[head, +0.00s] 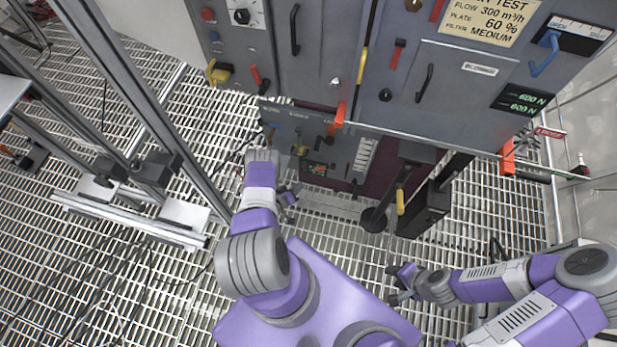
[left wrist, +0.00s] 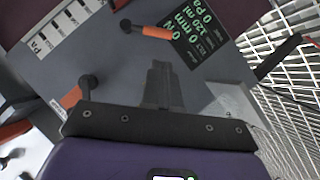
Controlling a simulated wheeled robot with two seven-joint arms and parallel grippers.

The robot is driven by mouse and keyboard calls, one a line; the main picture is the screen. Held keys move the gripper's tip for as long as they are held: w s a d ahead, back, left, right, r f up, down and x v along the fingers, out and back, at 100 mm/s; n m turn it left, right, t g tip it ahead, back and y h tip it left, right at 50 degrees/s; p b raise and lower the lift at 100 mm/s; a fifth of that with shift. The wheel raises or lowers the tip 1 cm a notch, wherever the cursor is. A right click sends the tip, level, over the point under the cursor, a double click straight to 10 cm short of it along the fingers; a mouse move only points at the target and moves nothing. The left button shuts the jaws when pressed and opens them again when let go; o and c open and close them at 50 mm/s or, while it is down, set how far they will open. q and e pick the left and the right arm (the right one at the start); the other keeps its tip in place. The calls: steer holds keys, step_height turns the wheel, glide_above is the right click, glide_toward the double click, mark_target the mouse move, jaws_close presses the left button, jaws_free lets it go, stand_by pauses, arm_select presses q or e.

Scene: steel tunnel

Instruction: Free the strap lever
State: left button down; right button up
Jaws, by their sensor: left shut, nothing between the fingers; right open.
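I cannot tell for sure which handle is the strap lever. In the left wrist view, one orange-handled lever (left wrist: 152,32) stands beside a green-lit display (left wrist: 190,30) on a grey panel, and a second orange-handled lever (left wrist: 73,97) is at the left. My left gripper (left wrist: 160,70) is shut and empty, its fingers pointing at the panel between them and touching neither lever as far as I see. In the head view my left gripper (head: 290,192) is low in front of the low grey panel (head: 285,118). My right gripper (head: 396,284) is open and empty above the grating.
A large grey cabinet (head: 330,60) with many handles fills the back. A rail with orange clips (head: 507,157) crosses its front. A black clamp-like fixture (head: 425,208) stands between my arms. Metal posts (head: 140,100) stand at left. Open floor grating (head: 340,245) lies below.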

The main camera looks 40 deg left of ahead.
mark_target(320, 170)
arm_select(q)
steer(key=b+x, duration=0.5)
steer(key=x, duration=0.8)
steer(key=shift+w+f, duration=0.1)
steer(key=shift+w, duration=0.15)
arm_select(e)
step_height(320, 170, down, 6)
steer(key=shift+r, duration=0.25)
arm_select(q)
steer(key=shift+s, duration=0.15)
